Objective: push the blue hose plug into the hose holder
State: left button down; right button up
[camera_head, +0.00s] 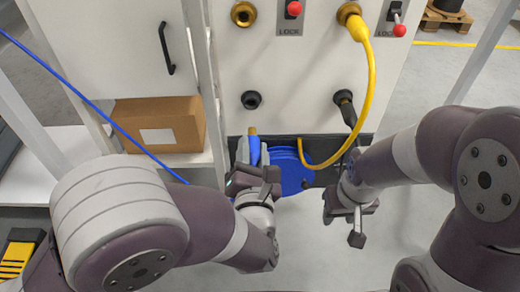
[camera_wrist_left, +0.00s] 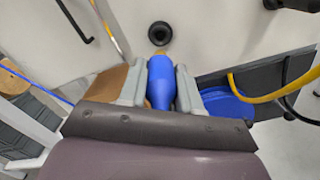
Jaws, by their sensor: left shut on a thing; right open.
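The blue hose plug (camera_head: 253,147), with a brass-coloured tip, stands between the fingers of my left gripper (camera_head: 254,158), which is shut on it. In the left wrist view the plug (camera_wrist_left: 160,84) points up the picture toward a round black hose holder (camera_wrist_left: 159,34), with the tip just below it. In the head view this empty-looking holder (camera_head: 251,100) is on the white panel above the plug, with a gap between them. My right gripper (camera_head: 343,222) is open and empty, low in front of the panel at the right.
A yellow hose (camera_head: 371,85) hangs from the upper right brass port, beside a second black holder (camera_head: 343,97). A blue reel (camera_head: 291,173) sits below the panel. A blue hose (camera_head: 90,104) crosses at the left, near a cardboard box (camera_head: 160,125). A brass port (camera_head: 243,14) is above.

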aim_at(252, 130)
pick_arm(q)
jog(key=shift+w+p, duration=0.35)
jog(key=shift+w, duration=2.85)
jog(key=shift+f, duration=0.1)
jog(key=shift+b, duration=0.4)
jog(key=shift+b, duration=0.35)
jog(key=shift+b, duration=0.45)
jog(key=shift+w+b, duration=0.8)
jog(key=shift+w, duration=0.9)
